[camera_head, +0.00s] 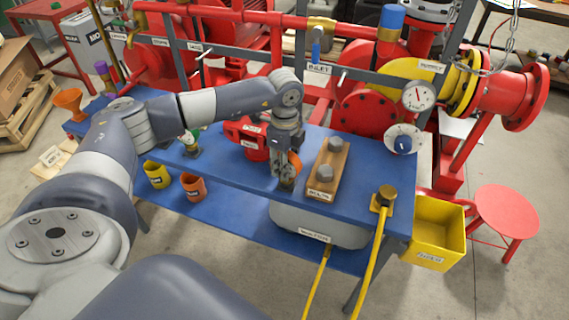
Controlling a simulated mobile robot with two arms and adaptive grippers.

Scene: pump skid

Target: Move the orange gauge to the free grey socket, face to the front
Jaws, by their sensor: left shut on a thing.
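My left gripper (286,160) points down over the blue bench and is shut on the orange gauge (294,163). The gauge shows as an orange curved edge at the right of the fingers; its face cannot be made out. A small brownish piece (287,184) shows just below the fingers, and I cannot tell whether it is the gauge's stem or a socket. No free grey socket can be clearly made out. My right gripper is not in view.
A wooden block with bolts (327,170) lies close right of the gripper, and a red box-like part (247,137) close left. A yellow bin (436,228) hangs at the right end. Red pipework (365,113) stands behind.

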